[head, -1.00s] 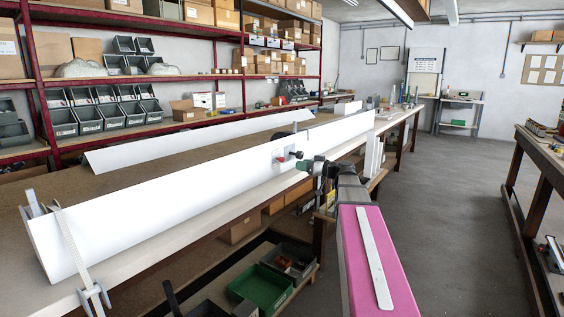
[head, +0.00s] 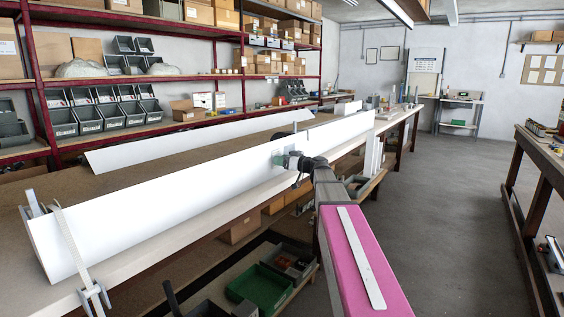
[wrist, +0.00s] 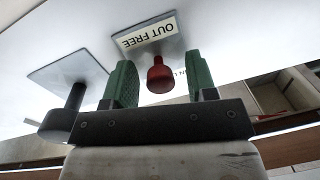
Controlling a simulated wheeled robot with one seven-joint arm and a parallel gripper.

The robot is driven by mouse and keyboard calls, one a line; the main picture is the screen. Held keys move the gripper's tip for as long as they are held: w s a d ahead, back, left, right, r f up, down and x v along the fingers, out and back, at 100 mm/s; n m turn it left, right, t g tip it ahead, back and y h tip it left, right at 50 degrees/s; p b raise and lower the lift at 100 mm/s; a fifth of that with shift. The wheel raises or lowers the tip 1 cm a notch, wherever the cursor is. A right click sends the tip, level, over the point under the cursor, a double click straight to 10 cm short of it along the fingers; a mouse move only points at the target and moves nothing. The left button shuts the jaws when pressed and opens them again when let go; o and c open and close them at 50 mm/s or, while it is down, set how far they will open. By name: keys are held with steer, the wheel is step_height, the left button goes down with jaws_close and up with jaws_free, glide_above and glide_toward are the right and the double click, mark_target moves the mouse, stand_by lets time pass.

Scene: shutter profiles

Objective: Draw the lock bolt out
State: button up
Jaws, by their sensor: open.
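The red knob (wrist: 160,75) of the lock bolt stands out from a small grey plate labelled "OUT FREE" (wrist: 149,38), which reads upside down in the wrist view. The plate is on the face of the long white profile (head: 150,205). My gripper (wrist: 160,66) is open, with one green finger on each side of the red knob and a visible gap to both. In the head view my gripper (head: 281,160) is up against the profile face and hides the red knob. A black knob (wrist: 66,110) on a second plate sits left of the fingers in the wrist view.
The profile lies along the workbench, with a clamp (head: 78,250) at its near end. Another white profile (head: 200,140) lies behind it. Bins, including a green one (head: 258,288), are on a shelf below. The aisle floor (head: 450,210) to the right is clear.

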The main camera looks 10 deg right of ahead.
jaws_close()
steer(key=shift+v, duration=1.05)
steer(key=shift+s+d, duration=0.1)
steer(key=shift+s, duration=0.15)
jaws_free()
steer(key=v, duration=1.1)
